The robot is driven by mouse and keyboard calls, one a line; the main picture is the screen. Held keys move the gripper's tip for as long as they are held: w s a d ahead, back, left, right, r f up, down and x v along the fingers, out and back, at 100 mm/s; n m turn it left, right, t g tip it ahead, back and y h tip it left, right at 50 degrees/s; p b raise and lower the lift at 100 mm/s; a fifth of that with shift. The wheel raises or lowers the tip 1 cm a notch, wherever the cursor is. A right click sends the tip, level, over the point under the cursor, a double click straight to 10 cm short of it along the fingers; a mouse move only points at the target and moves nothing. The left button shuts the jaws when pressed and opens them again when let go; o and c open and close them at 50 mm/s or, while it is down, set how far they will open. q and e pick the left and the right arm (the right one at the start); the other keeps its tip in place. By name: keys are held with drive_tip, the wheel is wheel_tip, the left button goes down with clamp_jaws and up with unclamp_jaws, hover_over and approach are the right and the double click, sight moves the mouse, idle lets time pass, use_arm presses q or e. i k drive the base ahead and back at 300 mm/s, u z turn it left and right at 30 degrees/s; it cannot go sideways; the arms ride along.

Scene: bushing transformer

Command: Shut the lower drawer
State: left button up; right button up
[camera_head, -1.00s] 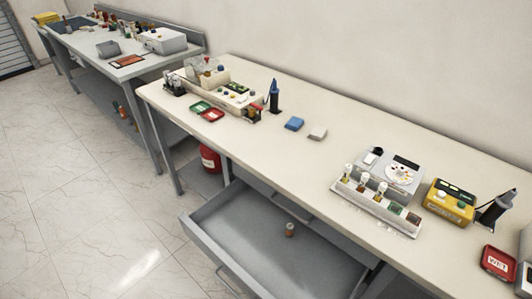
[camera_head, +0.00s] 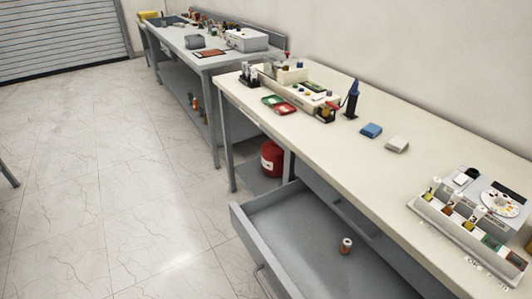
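The lower drawer (camera_head: 290,240) is grey and stands pulled well out from under the long cream-topped bench (camera_head: 390,160) in the head view. Its near end runs off the bottom edge of the picture. A small brown bottle with a light cap (camera_head: 346,246) stands inside the drawer. A handle (camera_head: 262,281) shows on the drawer's front, at the lower edge of the view. Neither of my grippers is in view.
A red container (camera_head: 272,158) sits on a low shelf under the bench, behind the drawer. A sample rack (camera_head: 470,235) stands on the bench top. A second bench (camera_head: 215,58) stands farther back. The tiled floor (camera_head: 110,200) left of the drawer is clear.

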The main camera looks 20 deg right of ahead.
sight(293, 237)
drive_tip(key=k, duration=0.5)
drive_tip(key=z, duration=1.55)
drive_tip(key=k, duration=0.9)
drive_tip(key=u, duration=0.9)
drive_tip(key=i, duration=0.5)
